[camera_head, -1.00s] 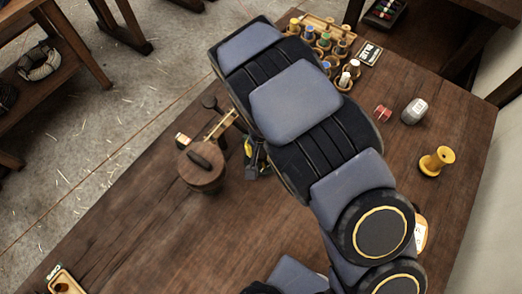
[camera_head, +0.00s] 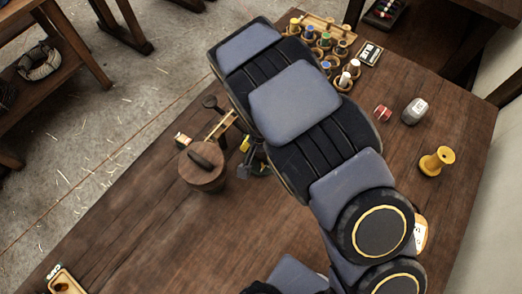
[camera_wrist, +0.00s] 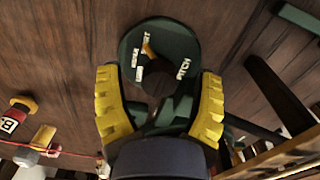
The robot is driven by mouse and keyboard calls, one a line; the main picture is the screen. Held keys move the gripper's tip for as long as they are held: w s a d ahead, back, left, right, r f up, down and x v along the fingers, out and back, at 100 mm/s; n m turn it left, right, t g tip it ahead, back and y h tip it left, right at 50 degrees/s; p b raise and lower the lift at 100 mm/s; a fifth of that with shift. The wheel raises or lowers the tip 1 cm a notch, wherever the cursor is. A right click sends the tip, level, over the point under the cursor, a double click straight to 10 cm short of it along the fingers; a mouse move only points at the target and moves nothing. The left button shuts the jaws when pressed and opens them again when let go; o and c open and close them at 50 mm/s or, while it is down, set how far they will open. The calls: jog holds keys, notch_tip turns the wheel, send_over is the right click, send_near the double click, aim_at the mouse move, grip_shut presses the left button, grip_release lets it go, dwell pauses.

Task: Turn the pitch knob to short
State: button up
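The pitch knob (camera_wrist: 157,78) is a dark round knob with a yellow pointer, on a round dark green dial plate (camera_wrist: 185,42) in the wrist view. The word PITCH is on the plate's right; small white labels, too small to read surely, stand at its upper left. The pointer tilts up and left, toward these labels. My gripper (camera_wrist: 158,82) is open, its yellow-padded fingers on either side of the knob, with gaps visible. The lower part of the knob is dark and hard to make out. In the head view my arm mostly hides the gripper (camera_head: 249,158) and the knob.
A round lidded wooden pot (camera_head: 203,172) stands close left of my gripper. A wooden rack of spools (camera_head: 325,28) is at the back. A red spool (camera_head: 382,112), a grey container (camera_head: 415,111) and a yellow spool (camera_head: 437,161) stand on the right. The front-left tabletop is mostly clear.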

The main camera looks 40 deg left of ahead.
jog(key=shift+w+r, duration=0.15)
jog(key=shift+r, duration=0.4)
notch_tip(320, 180, up, 11)
jog(key=shift+a, duration=0.1)
dwell(0.4)
